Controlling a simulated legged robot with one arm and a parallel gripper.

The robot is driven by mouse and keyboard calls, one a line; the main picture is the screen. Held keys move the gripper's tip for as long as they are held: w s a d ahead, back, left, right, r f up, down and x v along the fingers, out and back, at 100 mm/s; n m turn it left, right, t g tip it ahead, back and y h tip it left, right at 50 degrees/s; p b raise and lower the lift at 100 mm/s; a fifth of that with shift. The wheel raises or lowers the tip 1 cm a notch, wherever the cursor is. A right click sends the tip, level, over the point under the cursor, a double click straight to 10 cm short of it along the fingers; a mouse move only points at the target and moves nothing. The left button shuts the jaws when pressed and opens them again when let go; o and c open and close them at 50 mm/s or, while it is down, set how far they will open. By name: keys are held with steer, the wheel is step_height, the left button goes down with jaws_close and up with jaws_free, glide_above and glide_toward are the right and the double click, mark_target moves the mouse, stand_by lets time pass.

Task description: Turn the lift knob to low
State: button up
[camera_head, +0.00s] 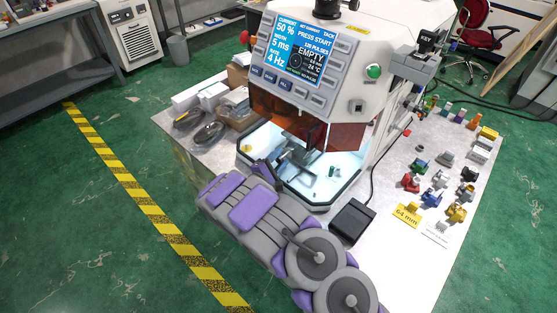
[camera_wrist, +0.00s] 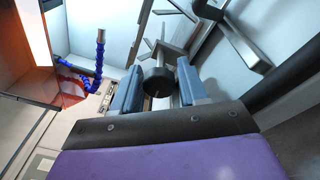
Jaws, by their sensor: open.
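The grey-white machine (camera_head: 330,110) stands on the table with its lit chamber open at the front. My gripper (camera_head: 284,155) reaches into this chamber. In the wrist view, its two blue-grey fingers (camera_wrist: 158,80) are apart, one on each side of a dark round knob (camera_wrist: 158,84) on a metal post with thin crossbars. This looks like the lift knob; no label on it is readable. A gap shows on both sides, so the fingers do not visibly grip it. In the head view my gripper and arm hide much of the knob area.
The screen (camera_head: 300,50) reads "EMPTY" and "PRESS START". An orange window (camera_head: 285,118) hangs above the chamber opening. A blue segmented hose (camera_wrist: 99,52) is left of my fingers. A black pedal-like box (camera_head: 352,221) and several coloured clamps (camera_head: 430,198) lie on the table.

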steer(key=shift+c, duration=0.3)
steer(key=c, duration=0.7)
steer(key=shift+n, duration=0.4)
steer(key=n+p, duration=0.1)
steer(key=n, duration=0.1)
steer(key=shift+n+p, duration=0.3)
steer(key=shift+n, duration=0.1)
steer(key=n+g, duration=0.1)
steer(key=n, duration=0.3)
steer(key=shift+p, duration=0.3)
steer(key=n, duration=0.4)
steer(key=shift+g+p, duration=0.3)
steer(key=shift+p, duration=0.05)
steer(key=shift+a+r+n+g+h+p, duration=0.1)
steer(key=shift+n+g+h+p, duration=0.25)
steer(key=shift+n, duration=1.75)
